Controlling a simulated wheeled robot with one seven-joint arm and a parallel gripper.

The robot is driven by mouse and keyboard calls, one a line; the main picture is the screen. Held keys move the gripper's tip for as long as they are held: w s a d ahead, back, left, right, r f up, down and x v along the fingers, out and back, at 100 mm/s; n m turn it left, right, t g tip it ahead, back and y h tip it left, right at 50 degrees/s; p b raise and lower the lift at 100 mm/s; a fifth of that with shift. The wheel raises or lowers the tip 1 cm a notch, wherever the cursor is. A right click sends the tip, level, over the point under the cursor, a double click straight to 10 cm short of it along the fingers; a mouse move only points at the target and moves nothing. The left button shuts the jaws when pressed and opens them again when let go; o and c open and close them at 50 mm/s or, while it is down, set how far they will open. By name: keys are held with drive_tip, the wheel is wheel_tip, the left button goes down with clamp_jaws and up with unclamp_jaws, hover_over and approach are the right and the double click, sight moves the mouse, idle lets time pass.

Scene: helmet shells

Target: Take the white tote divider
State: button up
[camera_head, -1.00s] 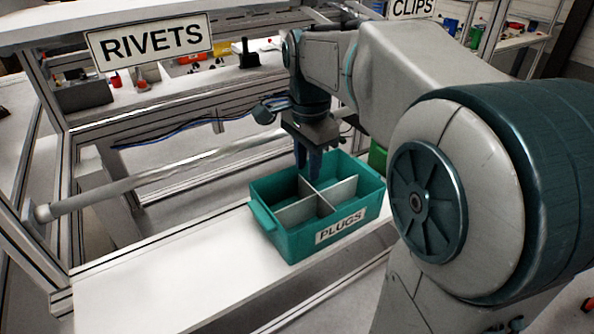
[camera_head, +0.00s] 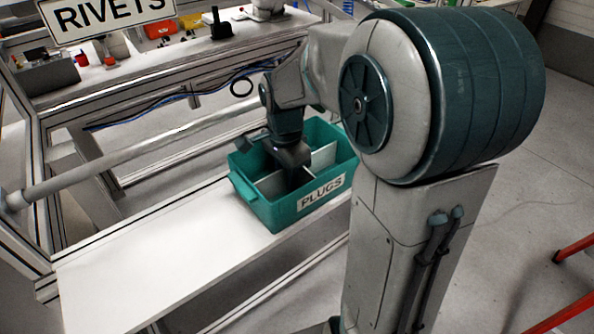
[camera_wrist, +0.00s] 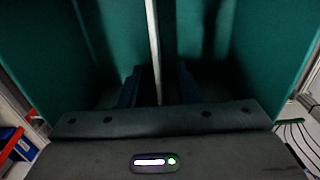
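The white tote divider (camera_head: 323,157) stands in the green tote (camera_head: 272,214) labelled PLUGS. It is a cross of thin panels. My gripper (camera_head: 296,182) reaches down into the tote near the middle of the divider, and my wrist hides part of it. In the wrist view a divider panel (camera_wrist: 154,45) shows edge-on between my two dark blue fingers (camera_wrist: 158,88). One finger is on each side of it, with a gap on both sides. The gripper looks open. The fingertips are dark against the tote's inside.
The tote stands on a white shelf (camera_head: 150,258), bare to its left. A grey rail (camera_head: 130,156) runs behind it. A bench with a RIVETS sign (camera_head: 105,12) and small bins is at the back. A red frame (camera_head: 572,250) stands at the lower right.

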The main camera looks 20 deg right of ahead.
drive_tip(key=shift+f, duration=0.45)
drive_tip(key=shift+c, duration=0.3)
clamp_jaws()
drive_tip(key=shift+r, duration=0.1)
